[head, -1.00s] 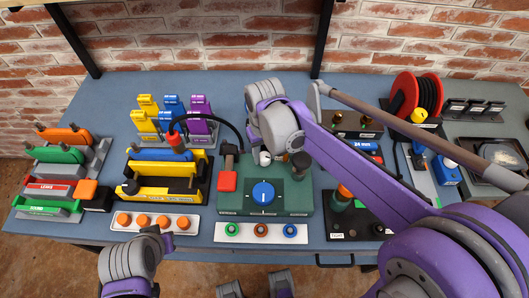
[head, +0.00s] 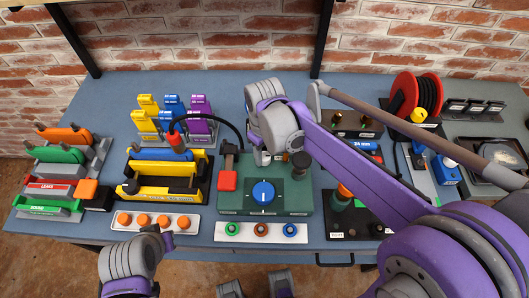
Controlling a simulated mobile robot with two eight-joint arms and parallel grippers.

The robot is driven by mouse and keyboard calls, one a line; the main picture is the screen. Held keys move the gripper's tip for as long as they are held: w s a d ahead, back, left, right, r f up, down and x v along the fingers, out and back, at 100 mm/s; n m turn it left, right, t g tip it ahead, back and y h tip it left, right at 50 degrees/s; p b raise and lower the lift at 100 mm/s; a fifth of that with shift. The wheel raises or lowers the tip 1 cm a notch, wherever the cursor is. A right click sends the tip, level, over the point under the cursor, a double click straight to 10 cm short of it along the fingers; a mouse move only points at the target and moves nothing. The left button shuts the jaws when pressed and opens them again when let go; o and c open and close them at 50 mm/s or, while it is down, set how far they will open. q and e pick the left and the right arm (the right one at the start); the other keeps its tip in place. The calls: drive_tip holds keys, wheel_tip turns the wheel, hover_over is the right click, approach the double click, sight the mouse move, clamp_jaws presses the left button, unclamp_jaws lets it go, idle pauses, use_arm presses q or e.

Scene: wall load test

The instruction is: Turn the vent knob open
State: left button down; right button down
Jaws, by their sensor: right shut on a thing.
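The green unit (head: 226,203) sits at the middle of the bench. It carries a blue dial (head: 263,193) with a white pointer line, a red block (head: 227,181) at left and a dark upright knob (head: 300,161) at right. My right gripper (head: 262,158) points down at the back middle of this unit, between the red block and the dark knob. It is shut on a small part there, which looks to be the vent knob; the fingers and wrist hide most of it.
A white strip (head: 246,240) with coloured rings lies in front of the unit. A yellow and black holder (head: 143,189) stands to its left. A black cable (head: 237,129) arcs behind. My right arm covers much of the bench's right side.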

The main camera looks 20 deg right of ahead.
sight(265, 156)
drive_tip(key=shift+c, duration=2.1)
unclamp_jaws()
use_arm(q)
drive_tip(key=shift+w+r+p, duration=0.1)
drive_tip(key=shift+r+p, duration=0.4)
drive_tip(key=shift+r, duration=0.1)
use_arm(e)
wheel_tip(265, 156, up, 11)
drive_tip(key=shift+f, duration=0.15)
